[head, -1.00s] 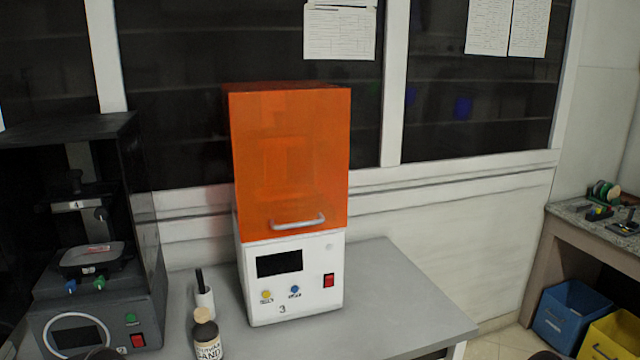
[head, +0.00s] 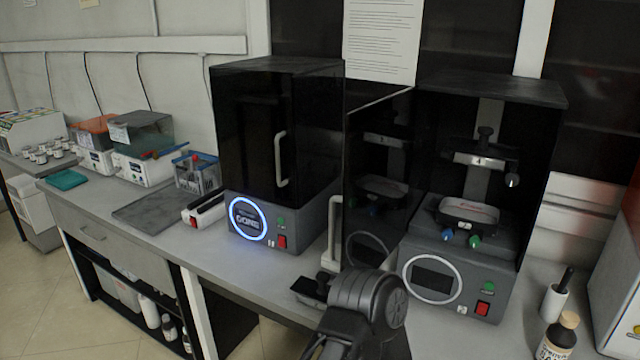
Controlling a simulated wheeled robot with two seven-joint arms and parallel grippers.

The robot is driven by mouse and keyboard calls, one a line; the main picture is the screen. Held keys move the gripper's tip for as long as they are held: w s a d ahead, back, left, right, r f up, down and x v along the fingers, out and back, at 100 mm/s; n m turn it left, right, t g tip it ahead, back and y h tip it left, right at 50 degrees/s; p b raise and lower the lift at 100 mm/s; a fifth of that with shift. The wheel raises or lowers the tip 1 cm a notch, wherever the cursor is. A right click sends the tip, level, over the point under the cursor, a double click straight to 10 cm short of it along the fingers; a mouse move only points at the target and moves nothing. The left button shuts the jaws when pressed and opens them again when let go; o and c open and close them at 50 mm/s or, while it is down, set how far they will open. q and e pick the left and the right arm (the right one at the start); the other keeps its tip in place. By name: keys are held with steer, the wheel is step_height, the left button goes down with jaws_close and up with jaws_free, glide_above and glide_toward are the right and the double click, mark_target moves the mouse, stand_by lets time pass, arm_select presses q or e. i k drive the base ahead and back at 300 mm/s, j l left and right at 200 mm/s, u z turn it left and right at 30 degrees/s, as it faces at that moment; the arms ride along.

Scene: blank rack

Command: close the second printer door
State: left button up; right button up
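The second printer (head: 500,262) is a dark grey box at the right, with a dark screen, a green button and a red switch. Its dark see-through door (head: 377,180) stands open, swung out toward me on the left side of the printer. A pale upright handle (head: 334,228) is at the door's near edge. Inside are a build plate and a tray (head: 468,215). My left arm (head: 368,298) rises from the bottom middle, in front of the door's lower end. Its fingertips cannot be made out clearly beside the dark shapes there. My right gripper is out of view.
The first printer (head: 270,160), its door shut and its ring lit blue, stands left of the open door. A brown bottle (head: 557,338) and a white cup (head: 553,302) stand at the right. The bench (head: 140,190) holds boxes farther left.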

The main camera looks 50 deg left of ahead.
mark_target(378, 136)
steer(key=k+j, duration=0.1)
steer(key=j, duration=0.6)
steer(key=k+j, duration=0.1)
steer(key=j, duration=0.55)
steer(key=k+j+u, duration=0.1)
steer(key=j, duration=0.6)
